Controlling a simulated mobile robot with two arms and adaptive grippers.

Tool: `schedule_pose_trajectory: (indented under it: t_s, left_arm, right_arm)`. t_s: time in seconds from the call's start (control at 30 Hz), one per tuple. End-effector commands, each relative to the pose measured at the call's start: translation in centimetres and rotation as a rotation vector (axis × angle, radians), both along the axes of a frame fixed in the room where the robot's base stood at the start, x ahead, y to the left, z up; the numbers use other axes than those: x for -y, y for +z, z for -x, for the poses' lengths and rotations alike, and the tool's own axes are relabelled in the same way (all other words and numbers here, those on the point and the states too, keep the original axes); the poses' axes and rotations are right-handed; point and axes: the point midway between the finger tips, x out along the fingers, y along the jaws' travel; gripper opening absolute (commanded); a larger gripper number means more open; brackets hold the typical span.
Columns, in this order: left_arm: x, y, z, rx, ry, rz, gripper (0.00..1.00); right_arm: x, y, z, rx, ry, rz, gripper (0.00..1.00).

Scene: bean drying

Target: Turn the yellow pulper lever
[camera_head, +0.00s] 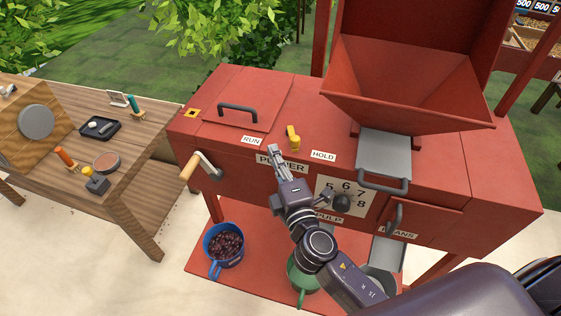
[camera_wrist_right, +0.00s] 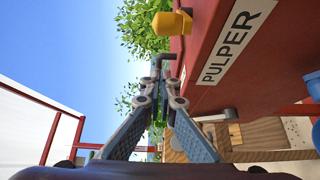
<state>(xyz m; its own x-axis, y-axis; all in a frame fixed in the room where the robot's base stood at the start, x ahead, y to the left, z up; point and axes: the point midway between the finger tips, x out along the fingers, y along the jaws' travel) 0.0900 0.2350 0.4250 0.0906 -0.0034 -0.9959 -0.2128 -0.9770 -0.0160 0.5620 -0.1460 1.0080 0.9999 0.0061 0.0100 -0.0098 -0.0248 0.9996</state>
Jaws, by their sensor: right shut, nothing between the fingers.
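The yellow pulper lever (camera_head: 293,138) stands on the top front edge of the red pulper (camera_head: 470,165), between the RUN and HOLD labels. In the right wrist view the lever's rounded yellow end (camera_wrist_right: 172,22) shows at the top, beyond the fingertips. My right gripper (camera_head: 273,153) is shut and empty, just in front of the pulper's front face, below and left of the lever and apart from it. Its closed fingers also show in the right wrist view (camera_wrist_right: 163,80). My left gripper is not in view.
A crank with a wooden handle (camera_head: 190,167) sticks out left of the gripper. A black lid handle (camera_head: 238,112) and a red hopper (camera_head: 405,90) are on top. A blue bucket of beans (camera_head: 212,270) stands below. A wooden table (camera_head: 140,200) is at left.

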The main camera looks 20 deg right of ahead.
Motion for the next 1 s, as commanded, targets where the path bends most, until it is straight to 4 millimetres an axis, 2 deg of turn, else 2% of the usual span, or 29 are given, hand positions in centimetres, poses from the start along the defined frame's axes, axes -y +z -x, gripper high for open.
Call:
schedule_pose_trajectory:
  t_s: [0.1, 0.17, 0.23, 0.4, 0.87, 1.0]
  left_arm:
    - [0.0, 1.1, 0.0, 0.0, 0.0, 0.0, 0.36]
    - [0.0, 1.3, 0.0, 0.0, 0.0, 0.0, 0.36]
    - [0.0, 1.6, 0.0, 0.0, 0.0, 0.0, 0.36]
    - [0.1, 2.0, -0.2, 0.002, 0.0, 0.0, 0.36]
    - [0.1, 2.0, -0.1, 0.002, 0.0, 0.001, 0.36]
    - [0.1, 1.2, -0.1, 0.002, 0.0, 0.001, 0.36]
  right_arm:
    - [0.0, 0.4, -2.5, 0.001, -0.001, 0.001, 0.0]
    - [0.3, 0.3, -3.3, -0.001, -0.002, 0.001, 0.0]
    - [1.6, 0.1, -2.5, -0.003, -0.002, 0.002, 0.0]
    - [3.3, -0.1, -1.9, -0.002, -0.001, 0.0, 0.0]
    - [3.9, -0.2, -1.6, -0.001, 0.0, -0.002, 0.0]
    - [5.2, -0.4, -1.2, -0.001, -0.003, -0.001, 0.0]
